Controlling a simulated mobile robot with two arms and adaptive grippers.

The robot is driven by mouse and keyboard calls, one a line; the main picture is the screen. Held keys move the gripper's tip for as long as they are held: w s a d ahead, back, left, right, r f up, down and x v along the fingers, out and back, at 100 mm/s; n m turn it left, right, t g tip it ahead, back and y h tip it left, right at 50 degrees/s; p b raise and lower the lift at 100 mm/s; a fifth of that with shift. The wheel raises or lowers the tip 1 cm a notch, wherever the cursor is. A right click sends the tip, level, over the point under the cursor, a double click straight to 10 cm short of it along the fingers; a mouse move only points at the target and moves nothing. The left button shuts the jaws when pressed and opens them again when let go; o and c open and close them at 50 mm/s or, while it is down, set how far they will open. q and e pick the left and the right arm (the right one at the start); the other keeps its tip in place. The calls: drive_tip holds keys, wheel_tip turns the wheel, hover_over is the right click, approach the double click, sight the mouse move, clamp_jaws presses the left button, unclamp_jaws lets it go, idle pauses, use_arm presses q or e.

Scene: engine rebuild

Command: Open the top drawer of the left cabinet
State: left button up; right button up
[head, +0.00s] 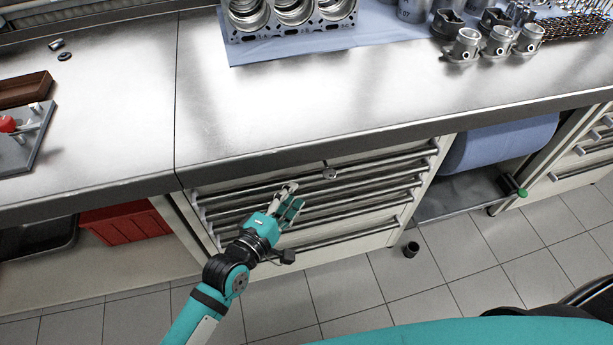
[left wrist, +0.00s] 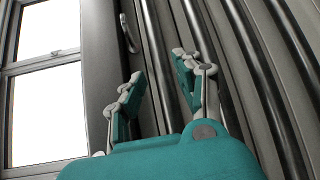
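The left cabinet (head: 345,225) stands under the workbench, with several drawers that have long metal bar handles. Its top drawer bar handle (head: 395,157) runs just below the bench edge, and the drawers look shut. My left gripper (head: 291,197) is in front of the upper handles, left of a small round lock (head: 330,173). In the left wrist view its two fingers (left wrist: 160,85) are apart, and a bar runs behind the gap between them. I cannot tell whether they touch a handle. My right gripper is not in view.
The steel workbench top (head: 120,110) overhangs the drawers. An engine block (head: 290,18) and pistons (head: 465,45) are on it. A red bin (head: 125,222) is left of the cabinet, a blue roll (head: 500,145) right. A small black cylinder (head: 411,249) stands on the tiled floor.

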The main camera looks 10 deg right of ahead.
sight(302, 183)
use_arm(q)
drive_tip(key=x, duration=0.7)
drive_tip(key=shift+w+d, duration=0.15)
clamp_jaws()
